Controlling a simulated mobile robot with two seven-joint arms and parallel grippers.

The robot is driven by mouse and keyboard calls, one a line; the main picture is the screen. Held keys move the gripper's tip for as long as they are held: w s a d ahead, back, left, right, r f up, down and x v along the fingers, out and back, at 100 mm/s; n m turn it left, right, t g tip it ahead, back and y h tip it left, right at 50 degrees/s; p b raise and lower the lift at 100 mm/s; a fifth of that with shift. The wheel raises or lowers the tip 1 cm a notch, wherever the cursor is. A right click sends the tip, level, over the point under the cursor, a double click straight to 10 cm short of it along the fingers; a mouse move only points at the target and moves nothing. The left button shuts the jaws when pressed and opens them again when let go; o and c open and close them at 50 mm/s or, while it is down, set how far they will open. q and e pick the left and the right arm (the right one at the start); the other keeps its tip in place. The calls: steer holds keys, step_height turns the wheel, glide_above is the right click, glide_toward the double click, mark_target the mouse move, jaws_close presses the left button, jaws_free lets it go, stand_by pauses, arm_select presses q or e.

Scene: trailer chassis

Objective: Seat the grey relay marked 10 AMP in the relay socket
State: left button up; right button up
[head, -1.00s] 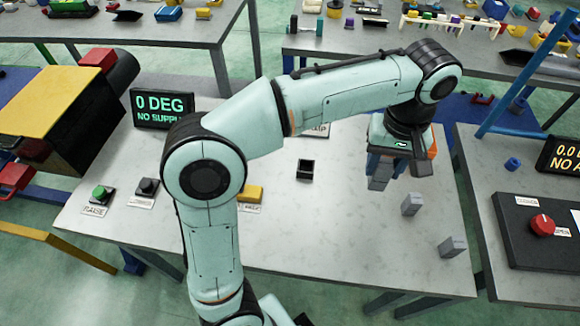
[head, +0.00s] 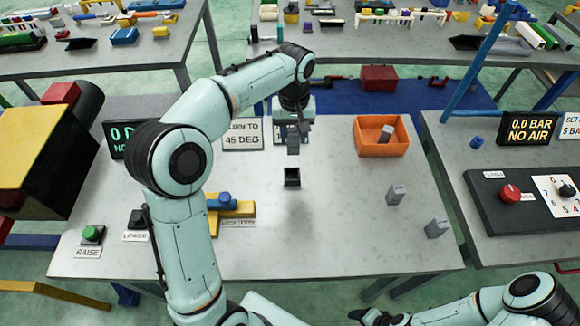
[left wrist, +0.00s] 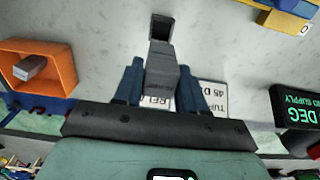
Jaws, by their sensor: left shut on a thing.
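My left gripper (head: 293,132) is shut on a grey relay (head: 293,146), held above the table just behind the relay socket (head: 292,178). The socket is a small dark open box on the grey table. In the left wrist view the grey relay (left wrist: 160,68) sits between the two blue fingers of my gripper (left wrist: 160,82). Its end lies just short of the dark socket opening (left wrist: 161,28) in the picture, apart in the head view. I cannot read any marking on the held relay. Part of my right gripper (head: 372,316) shows at the bottom edge; its jaws are unclear.
Two more grey relays (head: 396,194) (head: 437,228) stand on the right of the table. An orange bin (head: 372,148) at the back right holds another grey piece (head: 386,133). A sign (head: 242,134) stands behind left. A yellow fixture (head: 232,208) lies left of the socket.

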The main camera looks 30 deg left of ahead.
mark_target(292, 151)
arm_select(q)
steer(key=f, duration=0.6)
steer(key=shift+s+f+b, duration=0.3)
steer(key=shift+f+b, duration=0.05)
steer(key=shift+w+f, duration=0.2)
steer(key=shift+f, duration=3.25)
arm_select(e)
steer(key=shift+s+f, duration=1.05)
steer(key=shift+s, duration=0.15)
arm_select(q)
steer(key=shift+f+b, duration=0.25)
steer(key=shift+b, duration=0.05)
steer(key=o, duration=1.1)
steer(key=shift+r, duration=0.1)
arm_select(e)
steer(key=shift+s+f, duration=0.1)
steer(key=shift+s, duration=0.05)
arm_select(q)
steer(key=shift+r, duration=0.1)
